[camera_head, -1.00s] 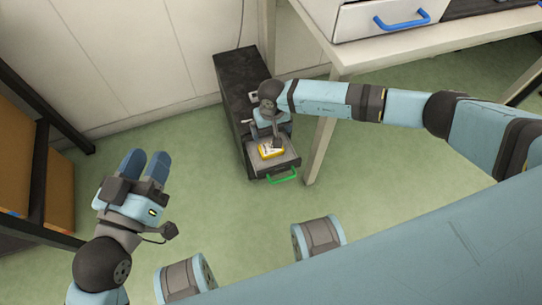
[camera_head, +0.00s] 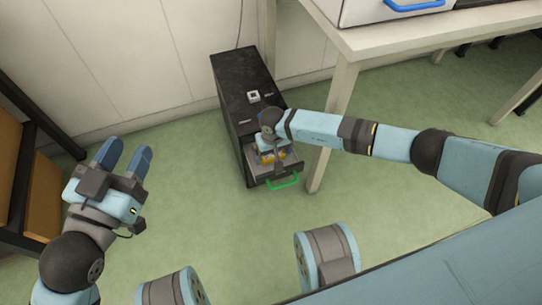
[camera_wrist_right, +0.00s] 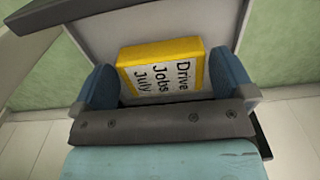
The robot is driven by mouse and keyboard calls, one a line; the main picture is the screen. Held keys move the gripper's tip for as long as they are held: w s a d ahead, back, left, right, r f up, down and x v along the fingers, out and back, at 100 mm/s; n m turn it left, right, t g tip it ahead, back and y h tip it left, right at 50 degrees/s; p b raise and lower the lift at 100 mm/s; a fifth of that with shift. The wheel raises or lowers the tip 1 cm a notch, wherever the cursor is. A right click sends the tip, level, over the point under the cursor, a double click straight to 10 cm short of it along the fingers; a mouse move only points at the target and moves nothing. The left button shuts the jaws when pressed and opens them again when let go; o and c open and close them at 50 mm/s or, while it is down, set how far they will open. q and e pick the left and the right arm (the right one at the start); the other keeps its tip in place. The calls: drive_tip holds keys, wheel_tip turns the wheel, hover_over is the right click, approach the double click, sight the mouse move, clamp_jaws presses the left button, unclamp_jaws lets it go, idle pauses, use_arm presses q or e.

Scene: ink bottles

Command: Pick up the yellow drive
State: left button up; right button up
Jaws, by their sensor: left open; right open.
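The yellow drive (camera_wrist_right: 160,67) lies in an open drawer (camera_head: 262,169) at the foot of a black cabinet. It carries a white label reading "Drive Jobs July" in the right wrist view. In the head view the drive (camera_head: 284,155) is partly hidden by my right gripper (camera_head: 270,152). In the right wrist view my right gripper (camera_wrist_right: 165,85) is open, with one blue finger on each side of the drive. I cannot tell whether the fingers touch it. My left gripper (camera_head: 125,160) is open and empty, above the floor at left.
The black cabinet (camera_head: 243,85) stands against the wall, with a small white item (camera_head: 253,96) on top. The drawer has a green handle (camera_head: 284,183). A table leg (camera_head: 331,135) stands close to its right. Green floor in front is clear.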

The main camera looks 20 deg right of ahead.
drive_tip(key=shift+f, duration=0.6)
drive_tip(key=shift+r, duration=0.1)
drive_tip(key=c, duration=0.7)
use_arm(q)
drive_tip(key=shift+w+a+r, duration=0.15)
drive_tip(key=shift+r, duration=0.1)
drive_tip(key=shift+r, duration=0.1)
use_arm(e)
drive_tip(key=shift+r, duration=0.15)
